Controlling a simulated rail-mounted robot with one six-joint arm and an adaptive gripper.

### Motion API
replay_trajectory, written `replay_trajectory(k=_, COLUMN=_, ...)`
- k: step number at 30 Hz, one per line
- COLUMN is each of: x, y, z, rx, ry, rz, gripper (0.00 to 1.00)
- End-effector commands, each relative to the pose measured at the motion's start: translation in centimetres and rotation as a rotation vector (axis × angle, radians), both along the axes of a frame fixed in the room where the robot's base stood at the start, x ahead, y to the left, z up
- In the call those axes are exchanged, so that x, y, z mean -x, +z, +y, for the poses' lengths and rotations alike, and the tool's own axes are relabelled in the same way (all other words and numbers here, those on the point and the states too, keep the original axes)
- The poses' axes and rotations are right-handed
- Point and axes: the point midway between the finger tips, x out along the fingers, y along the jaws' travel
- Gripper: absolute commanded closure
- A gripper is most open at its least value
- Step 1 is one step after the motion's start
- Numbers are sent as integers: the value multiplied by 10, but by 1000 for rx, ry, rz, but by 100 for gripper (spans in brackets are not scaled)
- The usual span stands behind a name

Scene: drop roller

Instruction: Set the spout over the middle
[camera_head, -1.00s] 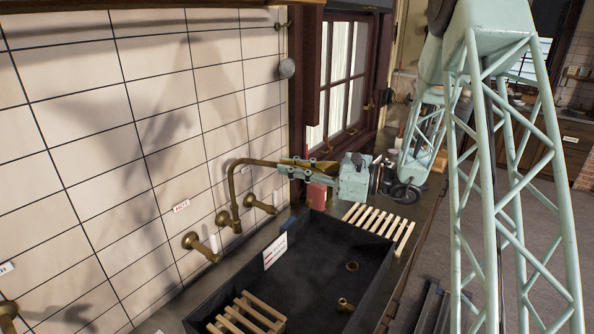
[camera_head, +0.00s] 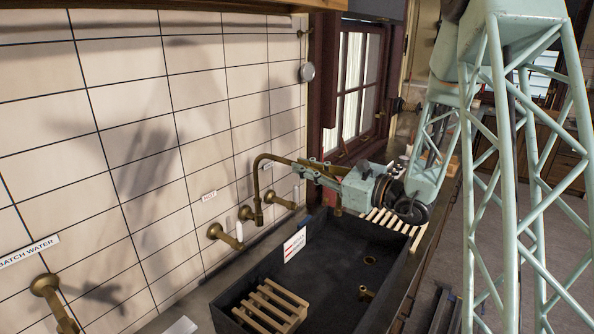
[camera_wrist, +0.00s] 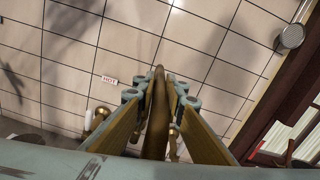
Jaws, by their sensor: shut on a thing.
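The brass spout (camera_head: 266,163) rises from the wall between two taps and bends over at the top, reaching right toward the sink. My gripper (camera_head: 302,168) is shut on the spout's outer part, above the far left side of the dark sink (camera_head: 345,255). In the wrist view the spout (camera_wrist: 158,85) runs between the two fingers of my gripper (camera_wrist: 158,95). The spout's end is hidden by the gripper in the head view.
A brass tap (camera_head: 224,236) labelled HOT and another tap (camera_head: 284,202) flank the spout. A wooden rack (camera_head: 272,303) lies in the sink's near end, another slatted rack (camera_head: 385,218) at its far end. A tiled wall (camera_head: 120,120) is close on the left.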

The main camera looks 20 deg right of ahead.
Motion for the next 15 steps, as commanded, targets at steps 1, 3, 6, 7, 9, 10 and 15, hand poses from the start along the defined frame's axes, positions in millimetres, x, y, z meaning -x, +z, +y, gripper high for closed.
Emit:
replay_trajectory(k=1, x=0, y=1, z=0, rx=0, ry=-1, rz=-2, gripper=100)
replay_trajectory(k=3, x=0, y=1, z=0, rx=0, ry=-1, rz=-2, gripper=100)
replay_trajectory(k=6, x=0, y=1, z=0, rx=0, ry=-1, rz=-2, gripper=100)
replay_trajectory(k=7, x=-1, y=1, z=0, rx=0, ry=-1, rz=-2, gripper=100)
replay_trajectory(k=9, x=-1, y=1, z=0, rx=0, ry=-1, rz=-2, gripper=87)
replay_trajectory(k=10, x=-1, y=1, z=0, rx=0, ry=-1, rz=-2, gripper=84)
replay_trajectory(k=15, x=0, y=1, z=0, rx=0, ry=0, rz=-1, gripper=76)
